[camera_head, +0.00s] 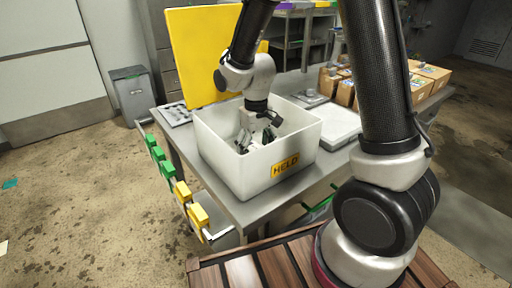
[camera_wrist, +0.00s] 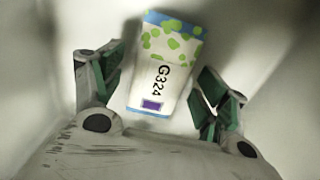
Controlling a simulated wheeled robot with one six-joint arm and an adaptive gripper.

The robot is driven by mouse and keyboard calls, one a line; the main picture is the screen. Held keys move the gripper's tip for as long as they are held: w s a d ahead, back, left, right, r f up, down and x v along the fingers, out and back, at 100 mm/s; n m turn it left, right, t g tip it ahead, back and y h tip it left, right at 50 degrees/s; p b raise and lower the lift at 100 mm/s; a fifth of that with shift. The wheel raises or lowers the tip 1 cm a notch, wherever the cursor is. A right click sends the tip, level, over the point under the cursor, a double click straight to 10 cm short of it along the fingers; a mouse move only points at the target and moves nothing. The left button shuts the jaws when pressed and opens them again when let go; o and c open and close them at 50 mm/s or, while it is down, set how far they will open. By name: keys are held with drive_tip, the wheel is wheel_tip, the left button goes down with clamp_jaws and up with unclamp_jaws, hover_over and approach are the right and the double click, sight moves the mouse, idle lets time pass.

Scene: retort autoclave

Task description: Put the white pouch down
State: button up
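The white pouch (camera_wrist: 160,70) lies in the wrist view between my fingers. It has green spots, blue ends, the print G324 and a small purple square. My gripper (camera_head: 258,140) is down inside a white bin (camera_head: 237,178) marked HELD. In the wrist view my gripper (camera_wrist: 160,85) is open, with green-padded fingers on both sides of the pouch and a visible gap on each side. The pouch appears to rest on the bin's pale floor. I cannot make it out in the head view.
The bin stands on a steel table (camera_head: 222,205). A yellow board (camera_head: 205,50) rises behind it. A white flat-topped item (camera_head: 338,124) and several brown boxes (camera_head: 345,92) are to the right. Green and yellow tags (camera_head: 182,192) line the table's left edge. The bin walls surround my gripper.

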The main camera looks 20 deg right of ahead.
wheel_tip(320, 180, up, 12)
drive_tip(key=s+d+r+m+t, duration=0.1)
drive_tip(key=s+d+r+t, duration=0.1)
drive_tip(key=s+d+r, duration=0.3)
drive_tip(key=s+d+r+m+t, duration=0.2)
drive_tip(key=s+d+r, duration=0.3)
drive_tip(key=s+d, duration=0.5)
drive_tip(key=s, duration=0.4)
drive_tip(key=shift+m, duration=0.3)
drive_tip(key=shift+s, duration=0.1)
